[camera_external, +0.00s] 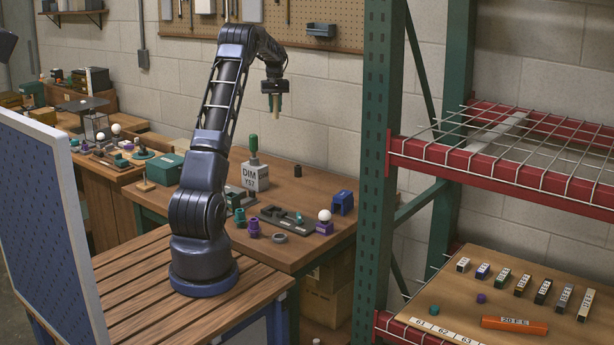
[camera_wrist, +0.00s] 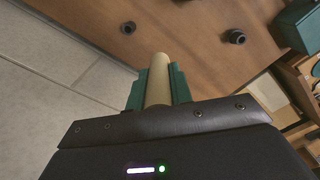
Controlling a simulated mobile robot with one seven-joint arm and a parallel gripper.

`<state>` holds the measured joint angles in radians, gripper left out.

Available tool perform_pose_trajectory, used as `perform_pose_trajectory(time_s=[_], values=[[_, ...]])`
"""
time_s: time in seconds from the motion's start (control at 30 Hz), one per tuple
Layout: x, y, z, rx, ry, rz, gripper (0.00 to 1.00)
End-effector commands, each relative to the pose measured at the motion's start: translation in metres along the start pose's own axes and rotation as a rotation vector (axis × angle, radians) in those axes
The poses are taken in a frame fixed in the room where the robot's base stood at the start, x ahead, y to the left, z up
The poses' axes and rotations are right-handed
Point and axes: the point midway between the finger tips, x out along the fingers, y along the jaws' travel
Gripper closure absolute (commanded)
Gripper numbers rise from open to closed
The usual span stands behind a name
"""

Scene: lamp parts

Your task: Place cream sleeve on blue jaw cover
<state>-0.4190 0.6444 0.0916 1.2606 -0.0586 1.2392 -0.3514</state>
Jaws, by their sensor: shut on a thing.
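My gripper (camera_external: 275,100) hangs above the back of the wooden workbench, its green fingers pointing down. It is shut on the cream sleeve (camera_wrist: 158,78), a plain pale cylinder that sits between the green fingers in the wrist view. In the external view the sleeve (camera_external: 275,106) is upright and well clear of the bench top. A blue arched block (camera_external: 342,202), which looks like the blue jaw cover, stands at the right edge of the bench, lower and to the right of my gripper. It cannot be made out in the wrist view.
The workbench (camera_external: 312,188) carries a grey "DIM" block (camera_external: 255,176) with a green handle, a white ball (camera_external: 324,215) on a purple base, purple parts (camera_external: 253,229) and a grey ring (camera_external: 279,237). A green rack post (camera_external: 378,150) rises just right of the bench.

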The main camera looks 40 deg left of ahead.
Motion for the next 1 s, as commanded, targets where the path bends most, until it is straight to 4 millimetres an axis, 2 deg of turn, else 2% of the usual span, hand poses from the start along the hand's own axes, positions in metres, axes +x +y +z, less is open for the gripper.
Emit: perform_pose_trajectory(time_s=[0.03, 0.2, 0.37, 0.5, 0.7, 0.8, 0.9, 1.0], values=[[-0.004, 0.018, 0.018, 0.042, 0.000, 0.000, 1.00], [-0.010, 0.066, 0.074, 0.179, 0.000, 0.000, 1.00], [-0.015, 0.106, 0.132, 0.312, 0.001, 0.000, 1.00], [-0.017, 0.135, 0.186, 0.431, 0.000, 0.000, 1.00], [-0.020, 0.167, 0.268, 0.606, 0.000, 0.001, 1.00], [-0.019, 0.177, 0.307, 0.689, 0.000, 0.001, 1.00], [-0.019, 0.183, 0.340, 0.759, 0.000, 0.000, 1.00], [-0.019, 0.186, 0.364, 0.812, 0.001, 0.000, 1.00]])
